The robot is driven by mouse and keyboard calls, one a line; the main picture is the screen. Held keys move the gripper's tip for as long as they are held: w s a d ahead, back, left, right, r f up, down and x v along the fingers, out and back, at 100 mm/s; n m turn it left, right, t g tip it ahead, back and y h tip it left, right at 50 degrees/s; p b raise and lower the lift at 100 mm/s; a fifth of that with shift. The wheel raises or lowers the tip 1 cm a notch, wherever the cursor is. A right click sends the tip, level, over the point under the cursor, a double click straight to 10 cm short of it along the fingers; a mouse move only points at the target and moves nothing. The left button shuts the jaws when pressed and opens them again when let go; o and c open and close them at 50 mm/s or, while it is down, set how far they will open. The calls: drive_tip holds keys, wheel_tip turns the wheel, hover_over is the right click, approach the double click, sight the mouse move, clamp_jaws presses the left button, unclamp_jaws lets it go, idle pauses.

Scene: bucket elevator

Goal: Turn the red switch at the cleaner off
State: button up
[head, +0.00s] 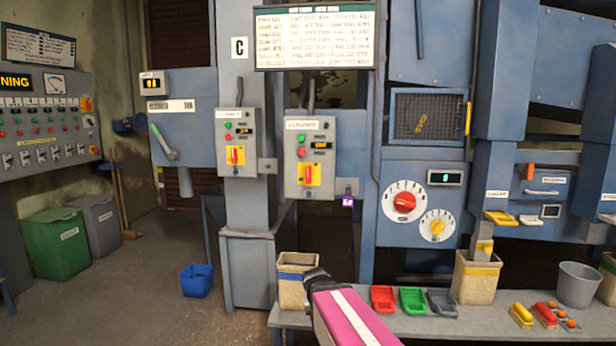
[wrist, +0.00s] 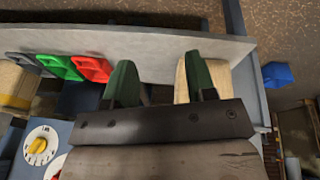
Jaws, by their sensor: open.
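Two grey control boxes each carry a red rotary switch on a yellow plate: the left box's switch (head: 235,155) and the right box's switch (head: 309,174). Both red handles look upright. The label plates above them are too small to read surely, so I cannot tell which is the cleaner's. My gripper (wrist: 160,62) is open and empty in the wrist view, its two green fingers apart above the bench. In the head view my pink arm reaches up from the bottom, below and right of both boxes. Its fingers are not clear there.
The bench (head: 440,325) holds a beige bin (head: 297,282), red (head: 383,299), green (head: 412,300) and grey trays, and a grey bucket (head: 577,285). A blue bucket (head: 197,281) stands on the floor. A panel with a red dial (head: 404,202) is right of the boxes.

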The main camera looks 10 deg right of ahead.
drive_tip(key=w+d+r+m+t+h, duration=0.25)
drive_tip(key=w+r+t, duration=0.25)
drive_tip(key=w+r, duration=0.65)
drive_tip(key=t+h, duration=0.1)
drive_tip(key=t, duration=0.8)
approach(308, 174)
drive_tip(key=x, duration=1)
drive_tip(key=shift+w, duration=0.15)
drive_tip(key=shift+c, duration=0.3)
drive_tip(key=c, duration=0.9)
